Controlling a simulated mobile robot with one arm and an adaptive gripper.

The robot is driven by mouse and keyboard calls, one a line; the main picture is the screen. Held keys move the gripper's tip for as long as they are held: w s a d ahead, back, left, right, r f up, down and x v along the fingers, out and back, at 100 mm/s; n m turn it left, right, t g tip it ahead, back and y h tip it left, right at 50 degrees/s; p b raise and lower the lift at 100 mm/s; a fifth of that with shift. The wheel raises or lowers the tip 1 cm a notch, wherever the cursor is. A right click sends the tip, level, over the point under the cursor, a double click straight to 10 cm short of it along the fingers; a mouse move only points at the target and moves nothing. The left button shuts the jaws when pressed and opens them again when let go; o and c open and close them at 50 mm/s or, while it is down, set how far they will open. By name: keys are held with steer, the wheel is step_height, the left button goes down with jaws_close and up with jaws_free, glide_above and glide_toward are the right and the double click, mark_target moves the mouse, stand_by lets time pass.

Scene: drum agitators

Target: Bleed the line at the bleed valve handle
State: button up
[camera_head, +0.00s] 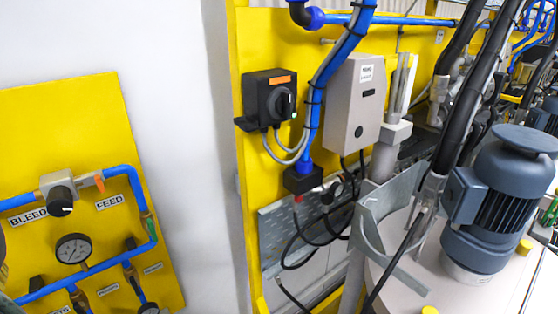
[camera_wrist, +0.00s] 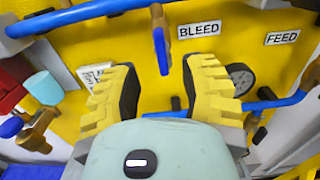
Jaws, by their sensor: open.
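The bleed valve handle (camera_wrist: 161,50) is a blue lever hanging down from a brass stem, left of the BLEED label (camera_wrist: 199,30) in the wrist view. My gripper (camera_wrist: 163,72) is open, with yellow ridged fingers and dark inner pads. The lever's lower end shows between the two fingertips in the picture. I see no contact, and cannot tell how far the lever is in depth. In the head view the BLEED label (camera_head: 28,215) is at the far left on the yellow panel (camera_head: 45,115); the lever is not visible there.
A gauge (camera_head: 72,248) and a black knob (camera_head: 60,208) sit right of the BLEED label. Blue pipe (camera_head: 120,172) runs around them. Left of my gripper in the wrist view are a brass fitting with a cyan cap (camera_wrist: 44,88) and red parts (camera_wrist: 10,88).

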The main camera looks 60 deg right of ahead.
steer(key=p+x, duration=0.1)
steer(key=x, duration=0.4)
steer(key=shift+w+d+p, duration=0.3)
steer(key=shift+p, duration=0.05)
steer(key=shift+w+d, duration=0.1)
steer(key=shift+w, duration=0.4)
steer(key=shift+o, duration=0.3)
steer(key=shift+f, duration=0.1)
jaws_close()
